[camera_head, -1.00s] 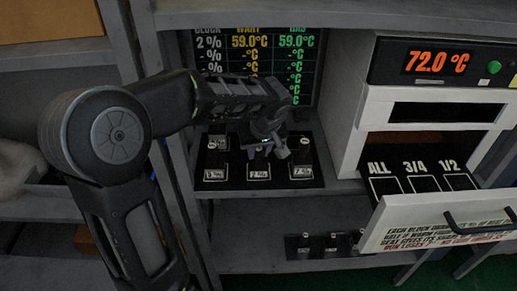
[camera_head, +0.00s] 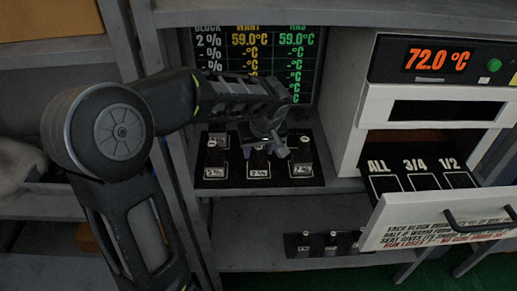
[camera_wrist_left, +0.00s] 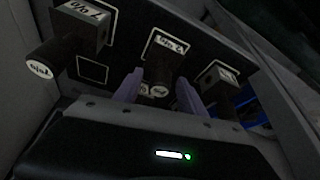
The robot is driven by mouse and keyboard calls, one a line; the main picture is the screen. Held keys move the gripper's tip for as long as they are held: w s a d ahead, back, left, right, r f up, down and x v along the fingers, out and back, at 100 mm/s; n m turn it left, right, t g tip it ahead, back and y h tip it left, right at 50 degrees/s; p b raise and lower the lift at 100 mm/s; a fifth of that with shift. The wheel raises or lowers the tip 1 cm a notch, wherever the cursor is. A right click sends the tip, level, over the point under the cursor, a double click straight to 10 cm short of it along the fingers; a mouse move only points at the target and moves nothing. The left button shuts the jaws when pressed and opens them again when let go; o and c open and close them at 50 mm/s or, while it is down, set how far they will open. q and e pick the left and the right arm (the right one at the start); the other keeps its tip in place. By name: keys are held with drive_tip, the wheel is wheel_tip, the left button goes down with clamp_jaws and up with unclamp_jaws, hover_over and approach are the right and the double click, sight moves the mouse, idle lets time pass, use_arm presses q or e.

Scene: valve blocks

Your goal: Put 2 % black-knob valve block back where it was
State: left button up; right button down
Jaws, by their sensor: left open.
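A black-knob valve block (camera_wrist_left: 160,72) with a white label stands in the middle of the black rack. In the head view its front (camera_head: 259,167) shows below my left gripper; the label looks like 2 %, though it is blurry. My left gripper (camera_head: 270,150) is over this block. In the left wrist view its two purple fingers (camera_wrist_left: 158,92) are apart, one on each side of the block's knob. Whether either finger touches it I cannot tell. In the head view the gripper hides the knob. My right gripper is not in view.
Other blocks stand left (camera_head: 213,160) and right (camera_head: 300,160) on the rack, close to the gripper. An oven (camera_head: 440,110) reading 72.0 °C has its drawer (camera_head: 440,222) out, with empty ALL, 3/4 and 1/2 seats. Small blocks (camera_head: 331,242) stand on the lower shelf.

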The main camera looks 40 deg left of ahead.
use_arm(q)
drive_tip(key=shift+r, duration=0.2)
drive_tip(key=v, duration=1.2)
drive_tip(key=shift+w+a, duration=0.1)
idle(1.2)
